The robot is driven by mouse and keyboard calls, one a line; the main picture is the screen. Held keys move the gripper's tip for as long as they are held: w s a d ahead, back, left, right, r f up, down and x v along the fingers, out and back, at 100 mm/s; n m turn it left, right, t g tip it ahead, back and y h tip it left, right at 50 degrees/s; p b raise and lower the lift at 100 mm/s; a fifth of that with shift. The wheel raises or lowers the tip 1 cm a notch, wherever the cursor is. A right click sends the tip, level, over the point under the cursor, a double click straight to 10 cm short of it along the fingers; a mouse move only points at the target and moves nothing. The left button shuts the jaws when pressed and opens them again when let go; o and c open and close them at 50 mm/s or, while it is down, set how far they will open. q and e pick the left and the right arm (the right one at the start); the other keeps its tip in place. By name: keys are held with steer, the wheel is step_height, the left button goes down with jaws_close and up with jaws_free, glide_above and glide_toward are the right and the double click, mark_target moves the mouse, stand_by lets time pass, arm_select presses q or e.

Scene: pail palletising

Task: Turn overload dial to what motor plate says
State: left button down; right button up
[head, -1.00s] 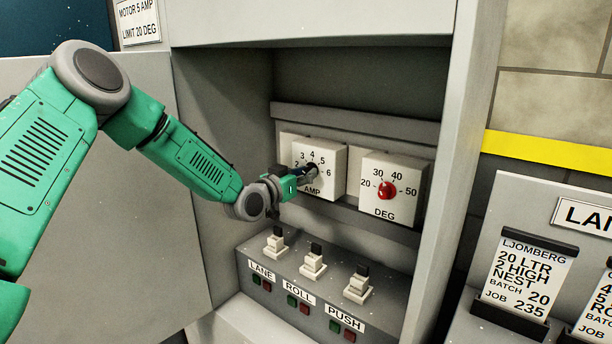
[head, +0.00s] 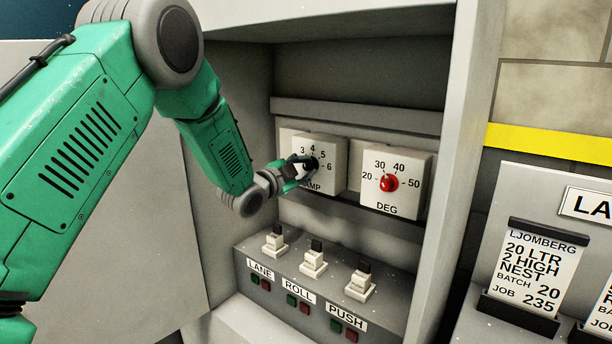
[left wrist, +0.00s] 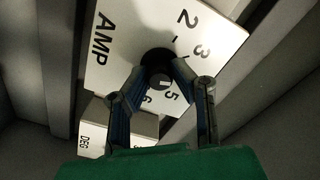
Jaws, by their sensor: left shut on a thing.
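The white AMP dial box (head: 336,156) is mounted in the recess of the grey cabinet, with numbers around its dark knob (head: 315,164). The knob also shows in the left wrist view (left wrist: 157,60). My left gripper (head: 304,169) is shut on this knob; its two fingers (left wrist: 154,80) lie on either side of it. Which number the knob points to cannot be told. The fingers partly cover the dial face in both views. The motor plate does not show now; my left arm covers its part of the head view. My right gripper is not in view.
A DEG dial box (head: 409,182) with a red knob (head: 389,183) sits just right of the AMP box. Below is a panel with three switches (head: 314,261) labelled LANE, ROLL and PUSH. The cabinet's right wall (head: 447,200) bounds the recess. Job cards (head: 533,270) stand further right.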

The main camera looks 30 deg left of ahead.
arm_select(q)
steer(key=m+b, duration=0.1)
steer(key=m, duration=0.1)
steer(key=m+b, duration=0.1)
steer(key=b, duration=0.1)
steer(key=m+b, duration=0.1)
steer(key=m, duration=0.1)
steer(key=shift+f+m, duration=0.3)
steer(key=shift+f, duration=0.05)
steer(key=m+b, duration=0.5)
steer(key=shift+f+m, duration=0.1)
steer(key=shift+m, duration=0.2)
steer(key=shift+d+f, duration=0.1)
steer(key=c, duration=1.4)
jaws_free()
steer(key=shift+s, duration=0.1)
steer(key=shift+o, duration=0.2)
steer(key=shift+r, duration=0.2)
steer(key=shift+r, duration=0.1)
steer(key=shift+s, duration=0.15)
steer(key=s+a, duration=0.1)
steer(key=s, duration=1)
steer(key=shift+s, duration=0.2)
